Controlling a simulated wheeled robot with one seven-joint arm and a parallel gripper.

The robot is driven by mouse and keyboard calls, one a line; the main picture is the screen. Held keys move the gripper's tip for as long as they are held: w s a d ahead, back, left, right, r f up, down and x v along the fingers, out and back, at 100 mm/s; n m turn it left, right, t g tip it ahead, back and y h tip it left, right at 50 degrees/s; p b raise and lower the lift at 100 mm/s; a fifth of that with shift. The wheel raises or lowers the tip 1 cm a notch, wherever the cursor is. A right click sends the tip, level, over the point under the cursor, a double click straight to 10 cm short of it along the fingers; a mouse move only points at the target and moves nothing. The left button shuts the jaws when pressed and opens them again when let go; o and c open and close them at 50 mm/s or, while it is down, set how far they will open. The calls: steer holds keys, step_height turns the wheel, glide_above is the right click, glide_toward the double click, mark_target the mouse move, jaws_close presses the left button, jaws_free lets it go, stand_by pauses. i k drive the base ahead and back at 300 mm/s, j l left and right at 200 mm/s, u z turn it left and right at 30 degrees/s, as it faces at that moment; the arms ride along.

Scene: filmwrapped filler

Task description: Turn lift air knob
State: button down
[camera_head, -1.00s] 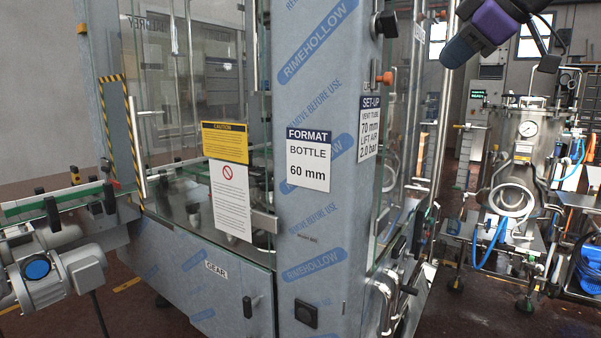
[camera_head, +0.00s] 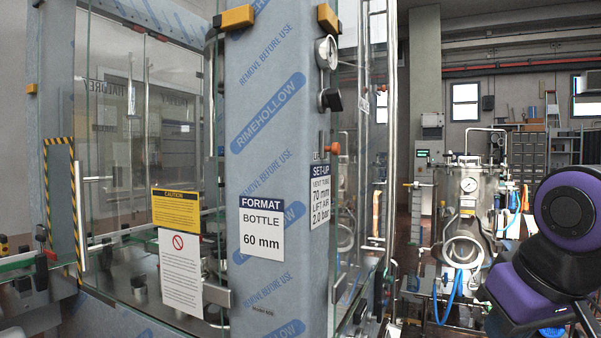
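The filling machine's blue-grey corner post (camera_head: 262,150) carries a round gauge (camera_head: 327,53) near its top right. A black knob (camera_head: 330,98) sits just below the gauge on the post's right side. An orange-red knob (camera_head: 333,148) sits lower, above the set-up sign. No label beside either knob is readable, so I cannot tell for sure which is the lift air knob. The set-up sign (camera_head: 320,196) reads vent tube 70 mm, lift air 2.0 bar. My purple and black arm is at the lower right, well apart from the knobs. My gripper's fingertips do not show.
Glass guards (camera_head: 140,130) flank the post. A format sign (camera_head: 262,228) reads bottle 60 mm. A yellow caution sign (camera_head: 176,209) hangs left. A steel tank (camera_head: 467,215) with hoses stands behind at right. Upright pipes rise just right of the post.

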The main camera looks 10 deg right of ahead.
mark_target(333, 100)
steer(key=i+l+u, duration=0.15)
steer(key=l+u, duration=0.25)
steer(key=l, duration=0.35)
steer(key=l+u, duration=0.4)
steer(key=l, duration=0.3)
